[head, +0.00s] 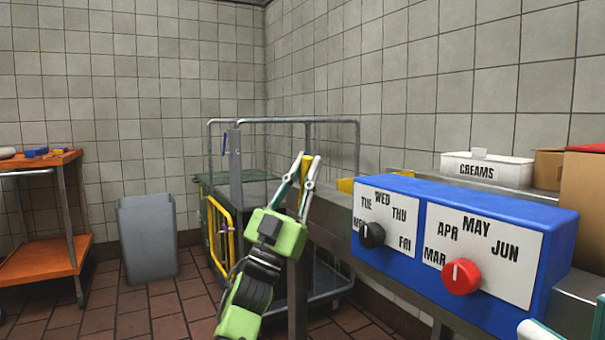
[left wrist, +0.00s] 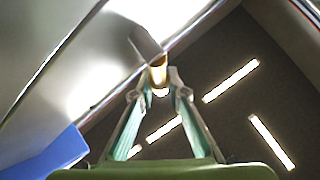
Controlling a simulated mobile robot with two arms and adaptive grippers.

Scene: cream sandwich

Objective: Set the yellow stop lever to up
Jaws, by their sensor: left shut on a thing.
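The yellow stop lever (head: 307,171) stands about upright at the near end of the metal counter in the head view. My left gripper (head: 308,157) reaches up from below, with its fingers on either side of the lever, shut on it. In the left wrist view the lever's yellow part (left wrist: 158,74) sits between the fingertips of my left gripper (left wrist: 159,88), with a grey bar beyond it. The lever's lower part is hidden behind the gripper. A pale green-and-white tip of my right gripper (head: 536,331) shows at the bottom right edge; its jaws are cut off.
A blue box with day and month dials (head: 480,197) stands on the counter at right. A white CREAMS box (head: 486,169) is behind it. A cart with a yellow rail (head: 218,232) stands behind my left arm. A grey bin (head: 148,238) and orange shelf (head: 40,262) are left.

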